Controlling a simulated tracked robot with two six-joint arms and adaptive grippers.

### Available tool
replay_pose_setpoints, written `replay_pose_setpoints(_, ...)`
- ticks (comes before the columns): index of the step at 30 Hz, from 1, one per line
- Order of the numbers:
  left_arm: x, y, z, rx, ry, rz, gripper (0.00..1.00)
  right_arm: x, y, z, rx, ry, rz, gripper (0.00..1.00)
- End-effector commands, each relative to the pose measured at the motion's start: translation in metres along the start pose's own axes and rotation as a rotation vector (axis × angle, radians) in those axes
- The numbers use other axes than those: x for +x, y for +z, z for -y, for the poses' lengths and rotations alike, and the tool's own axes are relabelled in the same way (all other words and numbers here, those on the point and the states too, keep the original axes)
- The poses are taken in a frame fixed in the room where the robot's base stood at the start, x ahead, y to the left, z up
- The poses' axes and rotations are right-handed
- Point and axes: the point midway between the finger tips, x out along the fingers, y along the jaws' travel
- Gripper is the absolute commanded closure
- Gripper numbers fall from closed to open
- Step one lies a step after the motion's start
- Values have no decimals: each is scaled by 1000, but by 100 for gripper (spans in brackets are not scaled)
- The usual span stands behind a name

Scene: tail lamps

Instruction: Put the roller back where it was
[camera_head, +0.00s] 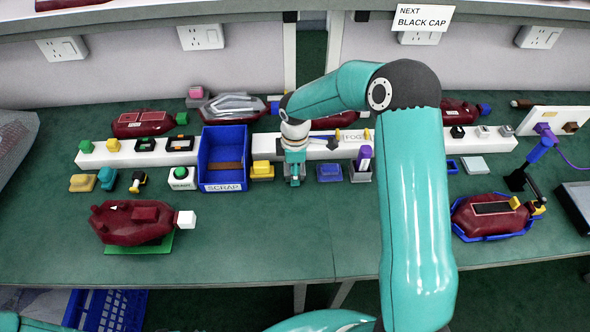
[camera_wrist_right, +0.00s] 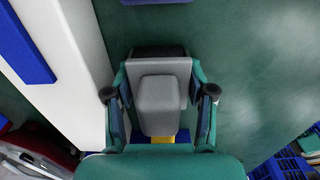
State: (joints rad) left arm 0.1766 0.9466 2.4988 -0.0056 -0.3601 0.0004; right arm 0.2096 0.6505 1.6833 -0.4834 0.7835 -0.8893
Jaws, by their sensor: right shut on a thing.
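My right gripper (camera_head: 294,176) is low over the green bench, just in front of the white rail and right of the blue SCRAP bin. A purple-topped upright piece (camera_head: 364,158) stands in a grey holder to the right. A small yellow-and-black tool (camera_head: 138,180) lies at the left. My left gripper is not in view.
The blue SCRAP bin (camera_head: 223,133) and a yellow block (camera_head: 262,170) stand close left of the gripper; a small blue piece (camera_head: 330,172) is close right. Dark red lamps (camera_head: 138,222) sit front left and front right (camera_head: 480,224). The front middle bench is clear.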

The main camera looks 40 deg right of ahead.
Motion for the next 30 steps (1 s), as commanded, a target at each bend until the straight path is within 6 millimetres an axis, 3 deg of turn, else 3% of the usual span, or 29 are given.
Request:
replay_pose_setpoints(2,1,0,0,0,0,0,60,8,2,4,-2,-15,6,100)
replay_pose_setpoints(3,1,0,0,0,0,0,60,9,2,5,-2,-17,6,39)
replay_pose_setpoints(4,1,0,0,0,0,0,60,9,2,5,-3,-17,6,35)
replay_pose_setpoints(17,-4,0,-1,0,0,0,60,1,2,4,-2,-15,7,35)
replay_pose_setpoints(20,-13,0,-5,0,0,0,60,-11,1,4,-2,-14,6,35)
replay_pose_setpoints(23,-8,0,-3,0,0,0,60,-24,1,2,-1,-7,4,35)
replay_pose_setpoints(30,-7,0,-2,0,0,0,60,-77,0,1,0,-4,1,35)
